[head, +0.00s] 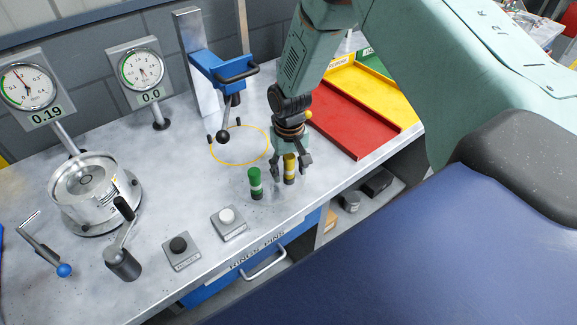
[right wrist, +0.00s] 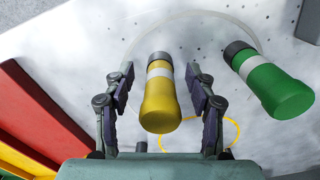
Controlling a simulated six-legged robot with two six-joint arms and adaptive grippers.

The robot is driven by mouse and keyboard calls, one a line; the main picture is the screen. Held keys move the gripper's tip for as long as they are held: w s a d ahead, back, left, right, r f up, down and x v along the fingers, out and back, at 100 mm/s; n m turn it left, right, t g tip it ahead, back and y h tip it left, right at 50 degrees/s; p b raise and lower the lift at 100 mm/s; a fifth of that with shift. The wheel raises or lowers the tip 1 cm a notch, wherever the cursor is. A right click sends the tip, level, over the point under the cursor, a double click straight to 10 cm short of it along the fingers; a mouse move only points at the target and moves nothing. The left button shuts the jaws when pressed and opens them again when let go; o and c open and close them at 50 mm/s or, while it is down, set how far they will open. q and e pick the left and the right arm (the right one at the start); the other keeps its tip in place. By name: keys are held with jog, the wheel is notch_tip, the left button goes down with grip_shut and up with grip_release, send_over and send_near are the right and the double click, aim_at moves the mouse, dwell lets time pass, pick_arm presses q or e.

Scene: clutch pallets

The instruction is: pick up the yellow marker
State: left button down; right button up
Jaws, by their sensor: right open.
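The yellow marker (head: 289,170), with a white band and a dark base, stands upright on the metal bench. It also shows in the right wrist view (right wrist: 160,103), between the two fingers. My right gripper (head: 286,172) is over it from above, open, with one finger on each side. In the right wrist view, gaps show between the marker and both fingers of the gripper (right wrist: 162,95). In the head view a finger partly hides the marker. My left gripper is not in view.
A green marker (head: 255,183) stands close beside the yellow one. Red (head: 352,122) and yellow (head: 368,90) trays lie behind to the right. A blue press (head: 220,72), two button boxes (head: 228,222) and gauges (head: 141,70) stand to the left. The bench's front edge is near.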

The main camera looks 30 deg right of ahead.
jog(key=shift+a+f, duration=0.15)
jog(key=shift+f, duration=0.15)
jog(key=shift+d+f, duration=0.1)
jog(key=shift+d, duration=0.1)
jog(key=shift+w+d, duration=0.1)
jog(key=shift+c, duration=0.8)
jog(key=shift+a, duration=0.3)
jog(key=c, duration=0.6)
jog(key=shift+d, duration=0.15)
grip_shut()
